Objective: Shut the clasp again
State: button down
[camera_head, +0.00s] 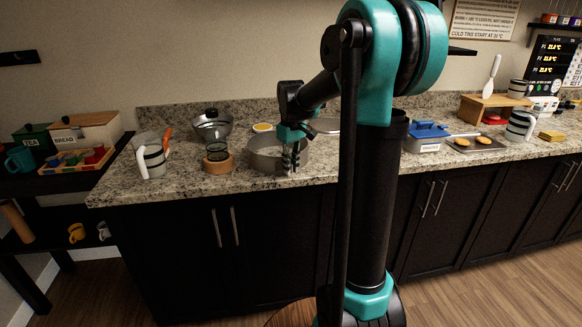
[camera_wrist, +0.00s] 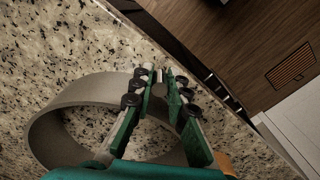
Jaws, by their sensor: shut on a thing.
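A grey metal ring (camera_head: 262,158), like a springform pan's side, stands on the granite counter. In the wrist view the ring (camera_wrist: 75,98) curves round to the left of and below my fingers, with bare granite showing inside it. My gripper (camera_head: 290,165) points down at the ring's front right side. In the wrist view my gripper (camera_wrist: 165,77) has its fingertips close together at the ring's outer edge. A small pale metal piece, apparently the clasp (camera_wrist: 159,75), shows between the tips. My fingers hide much of it, so I cannot tell its angle.
A glass jar on a wooden block (camera_head: 218,160) stands left of the ring. A flat pale disc (camera_head: 325,126) lies behind it. A blue-lidded box (camera_head: 425,137) stands to the right. The counter's front edge (camera_head: 250,186) is close.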

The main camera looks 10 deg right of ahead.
jog(key=c, duration=1.5)
grip_release()
notch_tip(320, 180, up, 12)
jog(key=shift+c, duration=0.4)
